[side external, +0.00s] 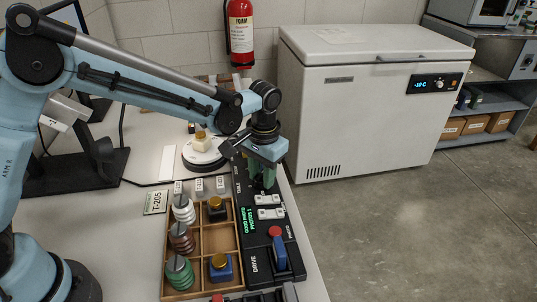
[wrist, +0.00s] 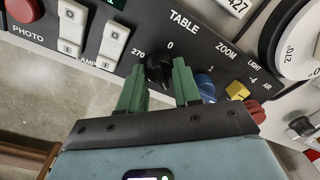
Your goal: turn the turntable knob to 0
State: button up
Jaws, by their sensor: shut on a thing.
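The turntable knob (wrist: 160,70) is black and round, under the word TABLE on a black control panel (wrist: 205,48). The mark 0 is above it and 270 to its left. My gripper (wrist: 159,88) has its green fingers on either side of the knob, shut on it. Which mark the knob points to is unclear. In the side external view my gripper (side external: 262,178) reaches down onto the panel's far part and hides the knob. The white turntable (side external: 203,158) carries a small cream object; its edge, marked 270°, shows in the wrist view (wrist: 290,45).
Blue ZOOM (wrist: 205,85) and yellow LIGHT (wrist: 238,90) knobs and a red AIR knob (wrist: 255,110) sit close right of my fingers. White lamp switches (wrist: 72,28) and a red PHOTO button (wrist: 22,10) are left. A wooden tray (side external: 207,240) of knobbed pieces stands beside the panel.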

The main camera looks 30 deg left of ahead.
jog(key=n, duration=0.6)
jog(key=shift+a+n, duration=0.1)
jog(key=shift+n, duration=0.2)
jog(key=n, duration=0.6)
jog(key=shift+a+g, duration=0.1)
jog(key=shift+g, duration=0.2)
jog(key=n, duration=0.6)
jog(key=shift+n+h, duration=0.3)
jog(key=n, duration=0.6)
jog(key=shift+s+n, duration=0.15)
jog(key=shift+n, duration=0.25)
jog(key=o, duration=1.1)
jog(key=shift+c, duration=0.2)
